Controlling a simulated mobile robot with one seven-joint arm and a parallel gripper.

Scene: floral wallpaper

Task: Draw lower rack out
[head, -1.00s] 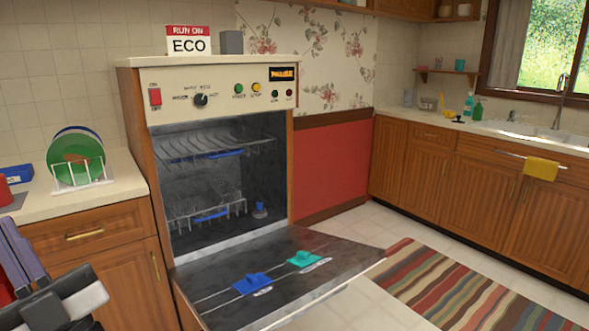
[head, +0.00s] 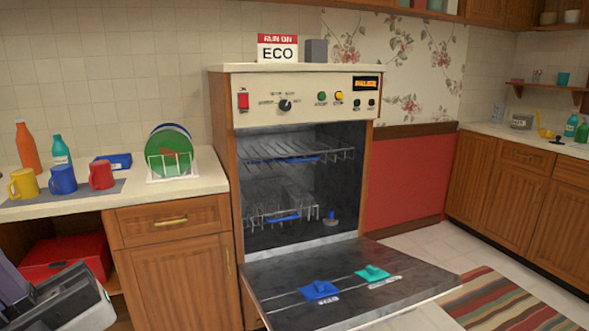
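The dishwasher (head: 222,155) stands open in the middle of the head view, its door (head: 408,287) folded down flat. The lower rack (head: 262,214), a wire rack with a blue piece at its front, sits inside the tub. The upper rack (head: 300,149) is above it, also inside. My gripper (head: 75,296) shows only partly at the bottom left corner, well left of the dishwasher and apart from it. Its fingertips are not clear, so I cannot tell whether it is open or shut.
A blue piece (head: 319,290) and a teal piece (head: 372,272) sit on the lowered door. The left counter (head: 208,181) holds mugs, bottles and a plate rack (head: 152,168). A striped rug (head: 502,305) lies on the floor at right. The door juts into the free floor.

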